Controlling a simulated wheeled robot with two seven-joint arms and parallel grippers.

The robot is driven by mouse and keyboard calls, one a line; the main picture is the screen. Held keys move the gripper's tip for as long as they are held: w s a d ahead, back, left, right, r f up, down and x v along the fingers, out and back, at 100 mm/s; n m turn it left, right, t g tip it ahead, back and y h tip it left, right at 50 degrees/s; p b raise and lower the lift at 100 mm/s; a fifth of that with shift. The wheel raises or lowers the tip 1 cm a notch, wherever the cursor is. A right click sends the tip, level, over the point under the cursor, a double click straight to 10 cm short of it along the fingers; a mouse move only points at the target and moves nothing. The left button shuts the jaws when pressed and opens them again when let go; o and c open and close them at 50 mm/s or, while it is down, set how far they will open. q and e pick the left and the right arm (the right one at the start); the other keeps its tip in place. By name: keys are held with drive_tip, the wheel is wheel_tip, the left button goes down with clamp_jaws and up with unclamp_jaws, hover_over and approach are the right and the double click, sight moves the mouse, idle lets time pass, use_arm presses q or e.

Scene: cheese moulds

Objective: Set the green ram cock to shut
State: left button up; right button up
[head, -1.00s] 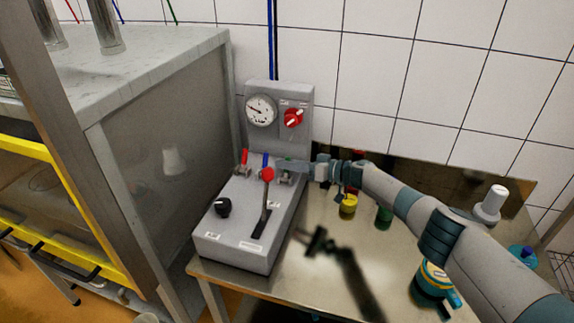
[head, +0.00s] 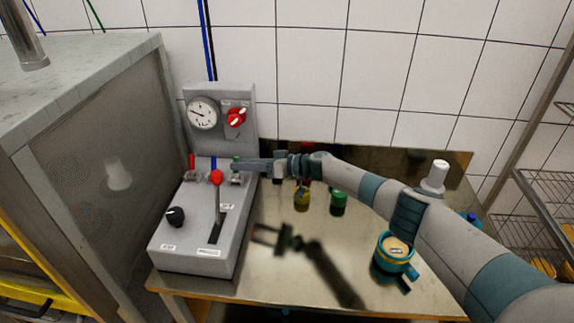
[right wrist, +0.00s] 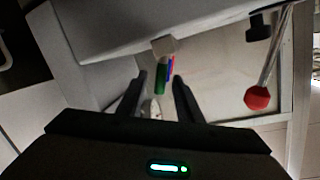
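The grey control box (head: 190,240) stands on a metal table. The green ram cock (head: 235,162) is the rightmost of three small cocks on its upper face, partly hidden by my right gripper (head: 242,167). That gripper reaches in from the right at cock height. In the right wrist view, my right gripper (right wrist: 160,98) is open, and the green handle (right wrist: 160,80) shows in the gap between its fingers; I cannot tell whether they touch it. The handle's exact setting is unclear. My left gripper is not in view.
A blue cock (head: 212,163) and a red cock (head: 191,162) sit close to the left. A red-balled lever (head: 217,178) stands just in front. Yellow jar (head: 302,198), green jar (head: 338,204) and teal mug (head: 394,255) stand to the right, below my arm.

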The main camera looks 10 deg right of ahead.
drive_tip(key=b+v, duration=0.2)
drive_tip(key=v, duration=1.2)
drive_tip(key=shift+d+b, duration=0.3)
drive_tip(key=shift+s, duration=0.1)
